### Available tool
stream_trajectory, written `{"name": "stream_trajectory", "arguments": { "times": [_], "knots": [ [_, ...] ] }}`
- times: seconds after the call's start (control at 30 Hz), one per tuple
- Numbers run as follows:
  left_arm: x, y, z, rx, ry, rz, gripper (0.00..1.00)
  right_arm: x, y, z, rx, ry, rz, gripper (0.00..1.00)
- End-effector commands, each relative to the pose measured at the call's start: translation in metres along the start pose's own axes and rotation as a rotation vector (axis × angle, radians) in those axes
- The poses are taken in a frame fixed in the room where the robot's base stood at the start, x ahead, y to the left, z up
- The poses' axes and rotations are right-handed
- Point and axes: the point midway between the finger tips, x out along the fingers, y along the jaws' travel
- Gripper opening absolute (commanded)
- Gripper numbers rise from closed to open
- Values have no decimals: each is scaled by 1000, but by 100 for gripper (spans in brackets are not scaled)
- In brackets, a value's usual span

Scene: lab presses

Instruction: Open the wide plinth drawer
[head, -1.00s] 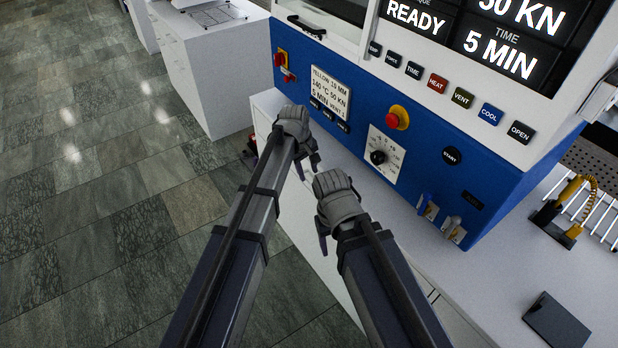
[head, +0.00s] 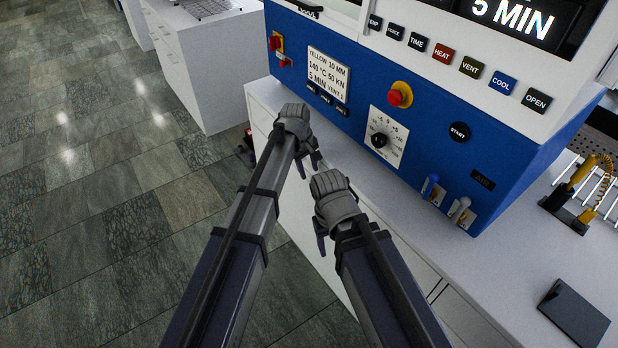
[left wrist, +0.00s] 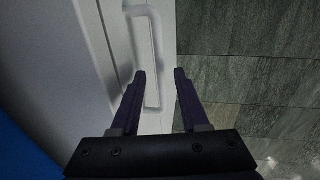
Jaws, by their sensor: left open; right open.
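The white plinth (head: 287,205) stands under the blue press; its front is partly hidden behind my arms in the head view. In the left wrist view, a pale bar handle (left wrist: 152,55) runs along a white front face (left wrist: 115,30). My left gripper (head: 309,166) is open beside the plinth front. In the left wrist view its two dark fingers (left wrist: 160,76) point toward the handle, whose lower end shows between them; I cannot tell if they touch it. My right gripper (head: 322,240) is open and empty, lower and nearer, in front of the plinth. No drawer gap is visible.
The blue press panel (head: 350,60) with buttons and a dial rises above the white top. A dark flat block (head: 575,312) and a yellow coiled-cable tool (head: 590,180) are at right. Another white cabinet (head: 205,75) stands behind. Tiled floor (head: 90,200) at left is clear.

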Motion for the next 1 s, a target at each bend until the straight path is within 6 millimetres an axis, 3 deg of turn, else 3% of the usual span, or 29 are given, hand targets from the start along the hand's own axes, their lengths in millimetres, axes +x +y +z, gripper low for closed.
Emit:
{"name": "stream_trajectory", "arguments": {
  "times": [0.1,0.4,0.8,1.0],
  "knots": [
    [12,0,0,0,0,0,45,12,-1,-1,0,0,0,63],
    [11,0,0,0,0,0,45,11,-1,-1,0,0,0,63],
    [11,0,0,0,0,0,0,11,-1,-1,0,0,0,63],
    [11,0,0,0,0,0,0,11,-1,-1,0,0,0,63]
  ]
}}
